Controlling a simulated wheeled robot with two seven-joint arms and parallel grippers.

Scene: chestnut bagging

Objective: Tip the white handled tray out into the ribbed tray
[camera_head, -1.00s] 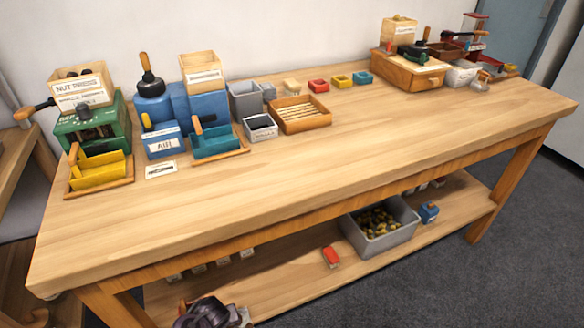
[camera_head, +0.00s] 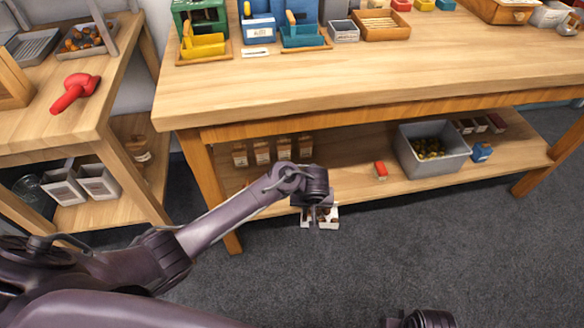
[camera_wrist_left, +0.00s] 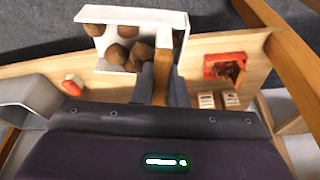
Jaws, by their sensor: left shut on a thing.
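The white handled tray (camera_head: 331,222) holds several brown chestnuts. It hangs in front of the workbench's lower shelf, partly hidden by my wrist in the head view. My left gripper (camera_head: 318,203) is shut on its wooden handle. In the left wrist view, the fingers of my left gripper (camera_wrist_left: 160,85) grip the handle, and the white tray (camera_wrist_left: 95,14) shows with chestnuts inside. A grey tray with a lined floor (camera_head: 36,46), possibly the ribbed tray, lies on the left table, far from the gripper.
The left table (camera_head: 112,95) also bears a chestnut-filled tray (camera_head: 88,52) and a red tool (camera_head: 75,92). The workbench (camera_head: 300,85) has machines along its back and a clear front. A grey bin (camera_head: 410,160) sits on its lower shelf. Open floor lies in front.

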